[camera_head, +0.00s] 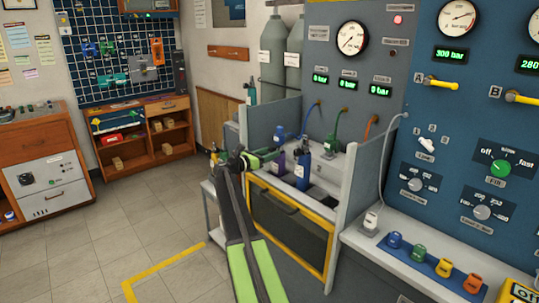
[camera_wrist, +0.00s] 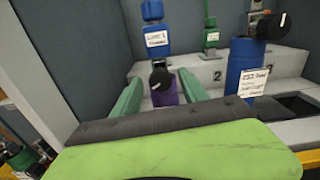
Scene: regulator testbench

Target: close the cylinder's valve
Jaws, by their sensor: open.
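My gripper (camera_wrist: 162,84) is open; its two green fingers show in the wrist view. A black round valve knob (camera_wrist: 160,77) with a white mark shows between the fingertips. It sits on a purple cylinder (camera_wrist: 165,97), and I cannot tell whether the fingers touch it. A larger blue cylinder (camera_wrist: 243,66) with a white label stands to the right, with another black knob (camera_wrist: 267,26) at its top. In the head view my gripper (camera_head: 272,154) reaches right into the testbench bay, near the purple cylinder (camera_head: 279,163); the blue cylinder (camera_head: 302,170) is just right of it.
A blue connector (camera_wrist: 155,38) and a green one (camera_wrist: 211,36) stand behind on the grey step. The bay's grey side wall (camera_head: 358,190) stands to the right. Grey gas cylinders (camera_head: 272,60) are behind. Open floor (camera_head: 90,235) lies to the left.

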